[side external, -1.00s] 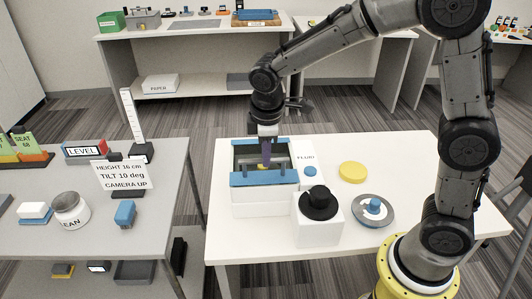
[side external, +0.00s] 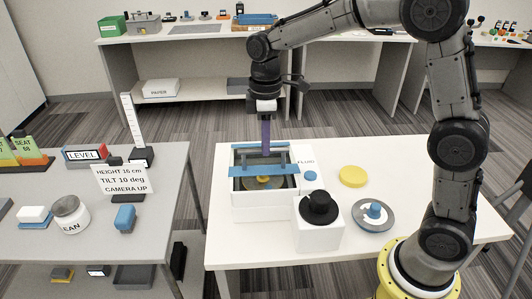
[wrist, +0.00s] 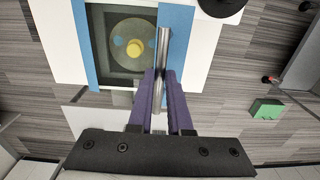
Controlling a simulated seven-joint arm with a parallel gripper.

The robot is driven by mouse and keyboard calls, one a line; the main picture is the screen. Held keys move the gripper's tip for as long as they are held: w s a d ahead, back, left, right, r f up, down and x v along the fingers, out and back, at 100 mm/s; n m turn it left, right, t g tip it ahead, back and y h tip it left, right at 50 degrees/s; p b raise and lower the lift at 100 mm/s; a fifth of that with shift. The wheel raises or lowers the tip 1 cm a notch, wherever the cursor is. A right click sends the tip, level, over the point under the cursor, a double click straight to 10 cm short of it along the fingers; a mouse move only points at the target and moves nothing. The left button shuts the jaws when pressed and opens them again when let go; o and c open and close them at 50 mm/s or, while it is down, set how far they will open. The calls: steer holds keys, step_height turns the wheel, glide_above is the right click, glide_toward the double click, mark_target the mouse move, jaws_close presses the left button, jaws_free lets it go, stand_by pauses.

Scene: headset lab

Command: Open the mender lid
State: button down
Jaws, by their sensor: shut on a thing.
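The mender (side external: 262,206) is a white box with blue strips on the near table. Its dark inside holds a round disc with a yellow centre (side external: 263,183), which also shows in the wrist view (wrist: 133,49). The blue strip (side external: 250,171) crosses above the opening, with the disc visible below it. My gripper (side external: 266,153) points down at the mender. In the wrist view, its purple fingers (wrist: 158,88) are shut on a metal bar (wrist: 163,48) beside the right blue strip (wrist: 178,40). How the bar joins the lid is unclear.
A white block with a black knob (side external: 319,208) stands close in front of the mender. A yellow disc (side external: 353,176) and a grey disc with a blue knob (side external: 374,215) lie to the right.

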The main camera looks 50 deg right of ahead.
steer(key=w+d+r+g+y, duration=0.1)
steer(key=w+d+r, duration=0.3)
steer(key=d+r, duration=0.1)
steer(key=shift+w+g+y, duration=0.3)
steer(key=shift+w, duration=0.1)
stand_by(0.3)
steer(key=c, duration=0.8)
jaws_free()
steer(key=shift+c, duration=0.2)
steer(key=v, duration=0.7)
steer(key=shift+r, duration=0.35)
